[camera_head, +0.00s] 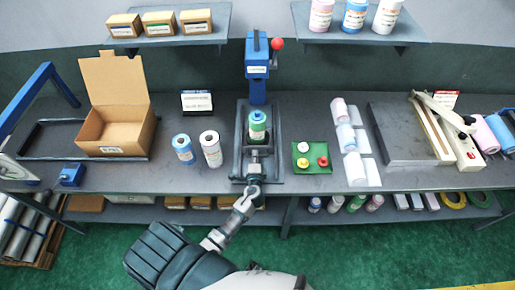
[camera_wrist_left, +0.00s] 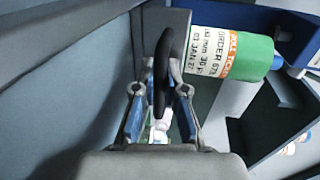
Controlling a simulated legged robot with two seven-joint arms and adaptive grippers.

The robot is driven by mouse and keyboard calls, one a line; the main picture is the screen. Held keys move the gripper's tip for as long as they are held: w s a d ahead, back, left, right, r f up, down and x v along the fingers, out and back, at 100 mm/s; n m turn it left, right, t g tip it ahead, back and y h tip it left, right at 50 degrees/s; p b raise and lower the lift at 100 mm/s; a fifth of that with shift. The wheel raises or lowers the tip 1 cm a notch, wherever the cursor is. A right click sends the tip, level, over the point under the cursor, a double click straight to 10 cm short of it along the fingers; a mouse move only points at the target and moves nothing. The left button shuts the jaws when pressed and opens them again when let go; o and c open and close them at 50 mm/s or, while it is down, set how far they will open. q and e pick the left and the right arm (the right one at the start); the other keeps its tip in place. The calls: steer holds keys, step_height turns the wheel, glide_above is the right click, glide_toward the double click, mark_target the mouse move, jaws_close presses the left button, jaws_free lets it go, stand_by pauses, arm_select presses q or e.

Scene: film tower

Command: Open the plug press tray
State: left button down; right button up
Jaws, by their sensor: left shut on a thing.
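The blue plug press (camera_head: 257,88) stands at the middle back of the bench, with a red-knobbed lever at its top right. Its dark tray (camera_head: 240,135) lies in front of it, and a green roll (camera_head: 257,118) with a white and orange label stands on it. The roll also shows in the left wrist view (camera_wrist_left: 262,57), close beyond the fingers. My left gripper (camera_head: 256,160) is at the front of the tray. In the left wrist view my left gripper (camera_wrist_left: 161,85) is shut on a black curved handle (camera_wrist_left: 164,62). My right gripper is not in view.
A blue roll (camera_head: 183,149) and a white roll (camera_head: 210,149) stand left of the tray. A green dish (camera_head: 311,157) with small caps lies to its right. An open cardboard box (camera_head: 125,132) stands farther left. A lower shelf (camera_head: 285,214) runs under the bench.

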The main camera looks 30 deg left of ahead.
arm_select(q)
steer(key=s, duration=0.3)
steer(key=shift+d+f, duration=0.3)
steer(key=shift+f, duration=0.05)
steer(key=shift+s+d, duration=0.25)
steer(key=shift+s, duration=0.1)
steer(key=shift+s+d+r, duration=0.1)
steer(key=shift+s+d, duration=0.2)
steer(key=shift+d, duration=0.05)
steer(key=c, duration=1.2)
jaws_free()
steer(key=shift+a, duration=0.2)
steer(key=v, duration=1.1)
steer(key=shift+s, duration=0.4)
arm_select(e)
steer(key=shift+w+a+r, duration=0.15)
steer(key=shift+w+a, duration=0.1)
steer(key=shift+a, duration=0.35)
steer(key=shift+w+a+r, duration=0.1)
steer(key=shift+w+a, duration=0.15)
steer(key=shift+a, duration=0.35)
arm_select(q)
steer(key=shift+r, duration=0.1)
